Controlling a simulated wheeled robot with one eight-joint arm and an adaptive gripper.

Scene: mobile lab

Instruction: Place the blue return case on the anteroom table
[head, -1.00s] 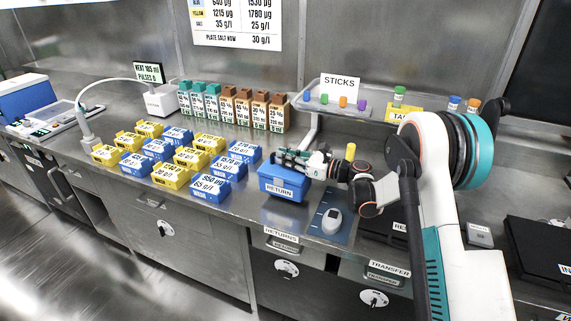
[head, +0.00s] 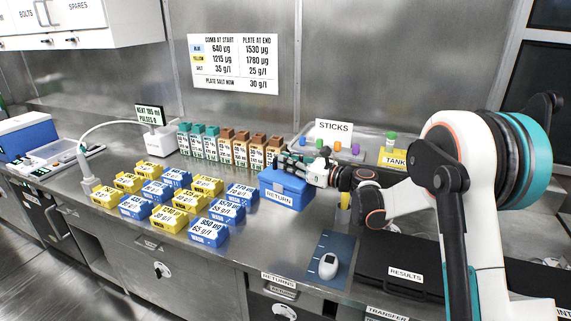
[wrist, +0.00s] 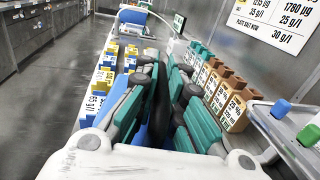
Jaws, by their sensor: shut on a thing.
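The blue return case (head: 283,190), with a white label reading RETURN, is in my gripper (head: 298,164) in the head view. The gripper reaches in from the right and its fingers are shut at the top of the case, where its handle would be. The case looks level and seems raised a little above the steel counter. The anteroom table cannot be made out in either view.
Blue and yellow labelled boxes (head: 208,232) stand left of the case, with a row of teal and brown bottles (head: 228,147) behind. A blue mat with a white device (head: 328,266) and a black RESULTS case (head: 402,265) lie to the right.

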